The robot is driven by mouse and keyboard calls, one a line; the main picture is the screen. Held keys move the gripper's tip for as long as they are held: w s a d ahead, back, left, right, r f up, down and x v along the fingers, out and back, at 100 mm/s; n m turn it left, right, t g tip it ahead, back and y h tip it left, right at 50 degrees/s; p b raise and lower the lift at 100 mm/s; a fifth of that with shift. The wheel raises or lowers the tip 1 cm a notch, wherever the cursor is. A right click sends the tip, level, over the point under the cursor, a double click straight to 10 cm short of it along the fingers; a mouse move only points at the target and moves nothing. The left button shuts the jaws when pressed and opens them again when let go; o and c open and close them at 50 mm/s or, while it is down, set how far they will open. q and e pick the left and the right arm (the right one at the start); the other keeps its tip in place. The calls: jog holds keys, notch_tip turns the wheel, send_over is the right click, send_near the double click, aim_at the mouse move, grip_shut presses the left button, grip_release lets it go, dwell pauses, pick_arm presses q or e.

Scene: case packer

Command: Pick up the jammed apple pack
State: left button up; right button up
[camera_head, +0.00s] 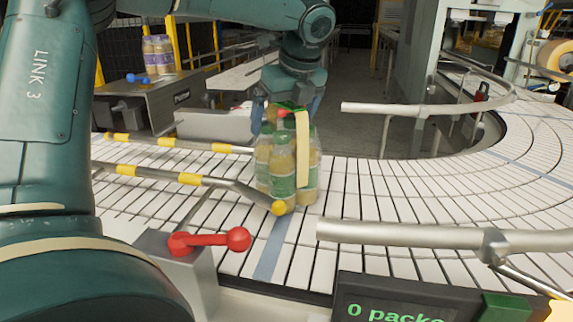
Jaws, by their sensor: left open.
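The apple pack (283,178) is a bundle of several pale yellow bottles with green labels and a green top. It stands upright on the white slatted conveyor (390,190), behind the yellow tip of a guide rail. My left gripper (285,112) is pointed down at the top of the pack. Its fingers are open, one at each side of the pack's top. I cannot tell whether they touch it. My right gripper is not in view.
Striped yellow guide rails (190,178) lie left of the pack, metal rails (430,236) right. A red lever (210,240) stands in front. Another bottle pack (158,55) sits on a box at back left. A display (400,305) reads "0 packe", cut off.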

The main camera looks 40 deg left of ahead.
pick_arm(q)
jog(key=shift+c, duration=0.4)
jog(key=c, duration=1.7)
jog(key=shift+w+r, duration=0.1)
jog(key=shift+r, duration=0.15)
